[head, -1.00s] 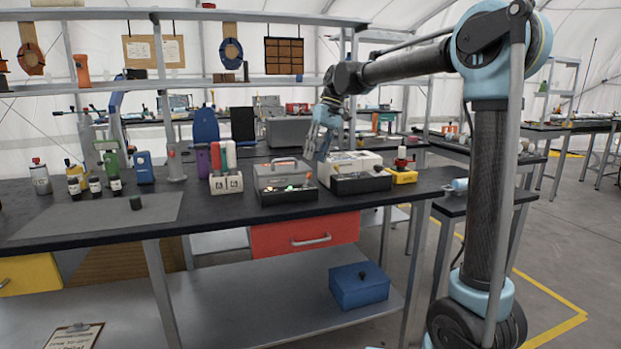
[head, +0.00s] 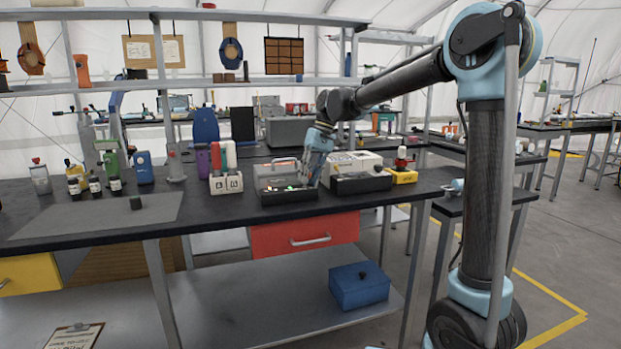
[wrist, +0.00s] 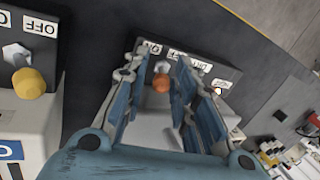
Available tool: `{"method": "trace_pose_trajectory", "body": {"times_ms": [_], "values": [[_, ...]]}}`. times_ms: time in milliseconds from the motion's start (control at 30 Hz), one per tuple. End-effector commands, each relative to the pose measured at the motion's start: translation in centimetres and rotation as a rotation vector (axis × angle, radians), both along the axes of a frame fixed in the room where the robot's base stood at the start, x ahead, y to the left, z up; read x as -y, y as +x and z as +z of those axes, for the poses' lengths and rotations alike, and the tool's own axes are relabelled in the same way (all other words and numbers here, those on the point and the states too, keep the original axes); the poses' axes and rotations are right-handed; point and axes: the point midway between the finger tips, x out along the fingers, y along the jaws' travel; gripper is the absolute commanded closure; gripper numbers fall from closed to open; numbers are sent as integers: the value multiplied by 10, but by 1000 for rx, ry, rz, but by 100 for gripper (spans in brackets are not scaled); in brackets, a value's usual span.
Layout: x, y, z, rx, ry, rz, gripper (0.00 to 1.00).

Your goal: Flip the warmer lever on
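In the wrist view, an orange-knobbed lever (wrist: 161,83) stands on a black panel (wrist: 205,72) with white ON and OFF labels, seen upside down. My gripper (wrist: 163,58) is open, its two blue fingers on either side of the knob with gaps visible; contact cannot be told. In the head view, my gripper (head: 311,182) is low over the right end of a grey boxy device (head: 272,177) with a black front base and small coloured spots. The fingers hide part of that base. Which way the lever is thrown is unclear.
A second panel with a yellow-knobbed lever (wrist: 30,83) and OFF label is close by. In the head view a beige device (head: 357,163) with black front stands just right of my gripper. White holders with red and white bottles (head: 226,184) stand left. The front bench strip is clear.

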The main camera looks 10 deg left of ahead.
Motion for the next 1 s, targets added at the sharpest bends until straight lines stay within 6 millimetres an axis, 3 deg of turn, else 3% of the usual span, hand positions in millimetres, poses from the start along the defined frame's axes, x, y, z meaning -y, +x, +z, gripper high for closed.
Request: {"method": "trace_pose_trajectory", "body": {"times_ms": [33,67,900,933,1000], "values": [[0,0,0,0,0,0,94],[0,0,0,0,0,0,100],[5,4,-2,-65,109,-2,100],[5,4,-2,-65,109,-2,82],[5,4,-2,-65,109,-3,67]]}}
